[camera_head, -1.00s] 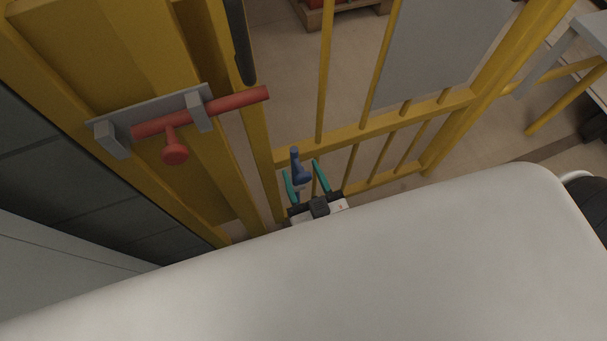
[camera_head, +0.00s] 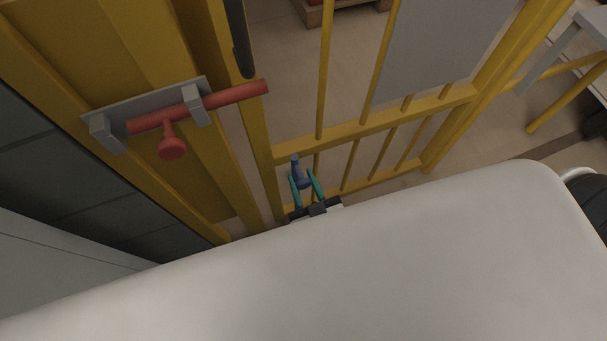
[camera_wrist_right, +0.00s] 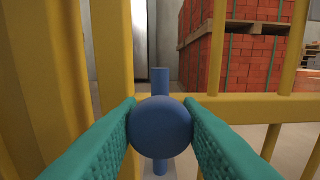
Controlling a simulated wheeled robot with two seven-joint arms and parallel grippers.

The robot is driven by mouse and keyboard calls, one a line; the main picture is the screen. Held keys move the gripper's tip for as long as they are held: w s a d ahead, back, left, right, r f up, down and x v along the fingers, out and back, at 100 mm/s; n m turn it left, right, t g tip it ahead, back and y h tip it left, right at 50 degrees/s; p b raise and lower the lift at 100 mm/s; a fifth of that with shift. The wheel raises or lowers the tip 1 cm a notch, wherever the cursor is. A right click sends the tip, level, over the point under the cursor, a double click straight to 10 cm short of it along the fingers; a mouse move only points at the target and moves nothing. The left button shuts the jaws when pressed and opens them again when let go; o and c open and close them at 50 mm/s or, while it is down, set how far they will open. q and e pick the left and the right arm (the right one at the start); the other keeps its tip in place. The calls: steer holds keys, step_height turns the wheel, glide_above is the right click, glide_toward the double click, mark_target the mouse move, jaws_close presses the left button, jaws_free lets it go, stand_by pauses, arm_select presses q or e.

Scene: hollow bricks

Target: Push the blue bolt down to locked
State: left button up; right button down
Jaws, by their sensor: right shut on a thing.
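The blue bolt (camera_head: 296,163) stands upright by the yellow gate (camera_head: 357,130), low beside the gate post. Its shaft and round knob also show in the right wrist view (camera_wrist_right: 160,127). My right gripper (camera_head: 306,181) is shut on the blue bolt's knob, one teal finger on each side. In the right wrist view the fingers (camera_wrist_right: 160,130) touch the knob left and right, and the shaft shows above and below it. The bolt's lower end is hidden in the head view. My left gripper is not in view.
A red bolt (camera_head: 235,96) with a knob sits in a grey bracket on the yellow post at left. My white body covers the lower head view. Stacked red bricks (camera_wrist_right: 248,62) on pallets stand beyond the gate.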

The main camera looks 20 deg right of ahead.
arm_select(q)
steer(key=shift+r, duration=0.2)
arm_select(e)
steer(key=shift+s+f, duration=0.1)
steer(key=shift+f, duration=0.3)
steer(key=c, duration=1.1)
jaws_free()
steer(key=shift+o, duration=0.2)
steer(key=shift+s, duration=0.25)
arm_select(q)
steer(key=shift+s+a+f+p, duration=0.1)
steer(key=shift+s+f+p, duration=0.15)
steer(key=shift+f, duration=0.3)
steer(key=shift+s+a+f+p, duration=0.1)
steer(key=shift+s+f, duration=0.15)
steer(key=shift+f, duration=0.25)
arm_select(e)
steer(key=s, duration=1.1)
steer(key=shift+s+d, duration=0.2)
